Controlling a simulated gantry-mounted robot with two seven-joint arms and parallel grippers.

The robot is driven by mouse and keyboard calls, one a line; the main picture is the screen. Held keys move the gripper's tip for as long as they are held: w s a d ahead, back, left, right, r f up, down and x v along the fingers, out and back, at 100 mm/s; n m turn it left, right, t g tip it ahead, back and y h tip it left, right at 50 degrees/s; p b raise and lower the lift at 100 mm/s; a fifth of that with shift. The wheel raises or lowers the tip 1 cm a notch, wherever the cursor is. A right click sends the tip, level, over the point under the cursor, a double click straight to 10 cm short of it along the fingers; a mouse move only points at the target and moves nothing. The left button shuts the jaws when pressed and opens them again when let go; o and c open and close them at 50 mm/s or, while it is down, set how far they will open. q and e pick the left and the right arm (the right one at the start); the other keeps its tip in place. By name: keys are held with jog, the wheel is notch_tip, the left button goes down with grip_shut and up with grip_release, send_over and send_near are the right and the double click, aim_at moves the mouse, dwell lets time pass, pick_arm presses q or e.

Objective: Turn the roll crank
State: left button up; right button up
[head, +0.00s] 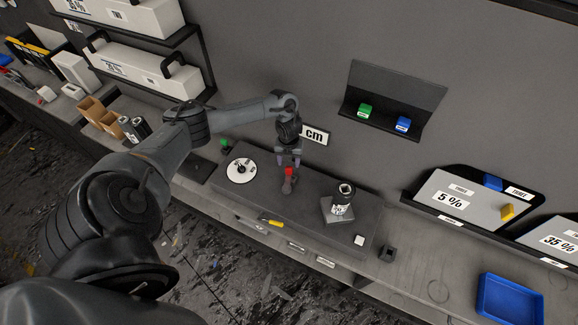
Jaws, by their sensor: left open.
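A small red knob-like part (289,171) stands on a short grey post on the dark bench unit; it may be the roll crank, but it is too small to be sure. My left gripper (288,161) is open and points down just above the red part; whether its fingers straddle or touch it I cannot tell. A white disc with a dark centre (241,176) lies to its left. A dark roll (345,191) on a labelled grey block stands to its right. My right gripper is not in view.
A yellow-and-red tool (272,223) lies at the unit's front edge. A white cube (359,240) and a dark holder (388,254) are to the right, with a blue tray (510,299) beyond. A wall shelf (385,122) holds green and blue blocks.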

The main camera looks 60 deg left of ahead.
pick_arm(q)
jog(key=shift+r, duration=2.65)
